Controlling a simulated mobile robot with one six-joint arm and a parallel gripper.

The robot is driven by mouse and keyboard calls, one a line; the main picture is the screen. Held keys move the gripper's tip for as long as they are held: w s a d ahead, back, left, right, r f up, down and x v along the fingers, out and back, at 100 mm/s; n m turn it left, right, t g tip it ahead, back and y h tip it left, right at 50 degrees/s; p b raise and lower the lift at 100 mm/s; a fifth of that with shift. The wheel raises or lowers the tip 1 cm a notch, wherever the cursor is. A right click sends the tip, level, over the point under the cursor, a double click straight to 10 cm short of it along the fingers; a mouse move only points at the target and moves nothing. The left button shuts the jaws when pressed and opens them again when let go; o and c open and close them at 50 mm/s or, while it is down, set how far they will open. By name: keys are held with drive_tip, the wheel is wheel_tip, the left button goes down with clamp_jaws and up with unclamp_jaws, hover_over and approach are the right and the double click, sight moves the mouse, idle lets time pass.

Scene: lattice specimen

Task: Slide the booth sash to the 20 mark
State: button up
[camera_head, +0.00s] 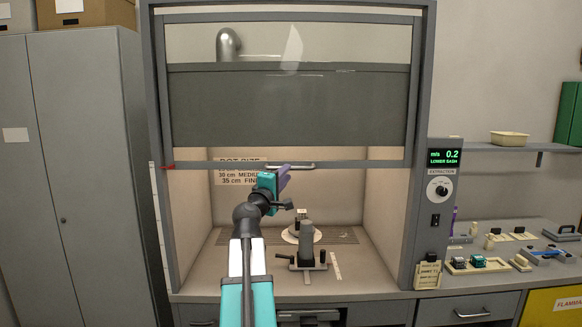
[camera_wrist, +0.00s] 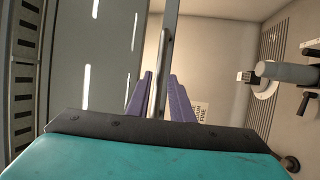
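The booth sash (camera_head: 290,104) is a grey framed panel, raised, with a bottom rail and a pale bar handle (camera_head: 290,166). A red pointer (camera_head: 168,167) sits at the rail's left end, beside a pale scale strip (camera_head: 156,215) whose marks are too small to read. My gripper (camera_head: 284,176) is at the handle, just below its left part. In the wrist view, the purple fingers of my gripper (camera_wrist: 160,90) stand apart, with the handle (camera_wrist: 165,60) in line between them. I cannot tell whether a finger touches the handle.
A green display (camera_head: 444,157) reads 0.2 m/s and "LOWER SASH". Inside the booth, a stand (camera_head: 306,250) is on the floor below my arm. A grey cabinet (camera_head: 75,180) is at left; a bench with small items (camera_head: 480,262) is at right.

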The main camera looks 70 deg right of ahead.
drive_tip(key=shift+s+d+r+p, duration=0.15)
drive_tip(key=shift+d+p, duration=0.1)
drive_tip(key=shift+d, duration=0.65)
drive_tip(key=shift+w+d+r+p, duration=0.1)
drive_tip(key=shift+d+r+p, duration=0.15)
drive_tip(key=shift+d, duration=0.6)
drive_tip(key=shift+s+d+r+p, duration=0.1)
drive_tip(key=shift+d+p, duration=0.15)
drive_tip(key=shift+d, duration=0.65)
